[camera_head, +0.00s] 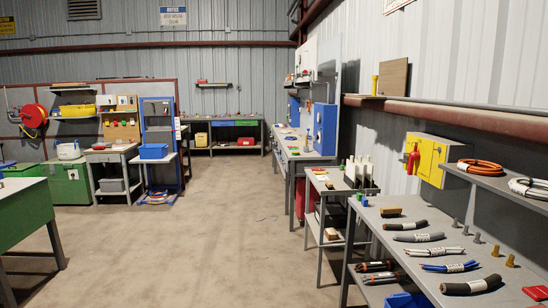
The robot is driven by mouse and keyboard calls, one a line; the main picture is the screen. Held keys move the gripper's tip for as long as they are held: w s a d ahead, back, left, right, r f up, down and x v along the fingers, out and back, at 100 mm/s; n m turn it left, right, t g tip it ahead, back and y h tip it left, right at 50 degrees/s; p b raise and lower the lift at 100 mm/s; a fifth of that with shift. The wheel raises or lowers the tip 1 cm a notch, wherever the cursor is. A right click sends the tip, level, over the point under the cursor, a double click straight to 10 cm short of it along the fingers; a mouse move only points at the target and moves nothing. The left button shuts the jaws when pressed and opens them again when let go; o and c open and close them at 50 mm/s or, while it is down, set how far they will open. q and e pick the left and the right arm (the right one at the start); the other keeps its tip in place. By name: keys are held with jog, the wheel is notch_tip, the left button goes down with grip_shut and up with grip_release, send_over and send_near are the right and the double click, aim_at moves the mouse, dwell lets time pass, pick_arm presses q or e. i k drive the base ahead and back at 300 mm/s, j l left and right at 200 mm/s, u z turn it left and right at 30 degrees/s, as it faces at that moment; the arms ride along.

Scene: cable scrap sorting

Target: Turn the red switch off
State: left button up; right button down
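A yellow box (434,152) is mounted on the right wall above the near workbench. A red handle (412,158) stands out from its left side and looks upright; it is the likeliest red switch in view. It is small here, so I cannot tell its on or off position for sure. Neither of my grippers shows in this view.
The near right workbench (388,223) holds several cable bundles and metal pegs. A shelf (492,180) with cable coils sits right of the yellow box. A green table (22,213) stands at left. The concrete floor (200,250) between is clear.

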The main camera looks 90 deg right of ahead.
aim_at(416, 155)
jog(key=l+z, duration=0.1)
jog(key=z, duration=4.45)
jog(key=i+j+z, duration=0.2)
jog(key=j+z, duration=0.25)
jog(key=j, duration=0.15)
jog(key=i+j+z, duration=0.1)
jog(key=j+z, duration=0.35)
jog(key=j, duration=0.15)
jog(key=j+z, duration=0.4)
jog(key=j, duration=0.25)
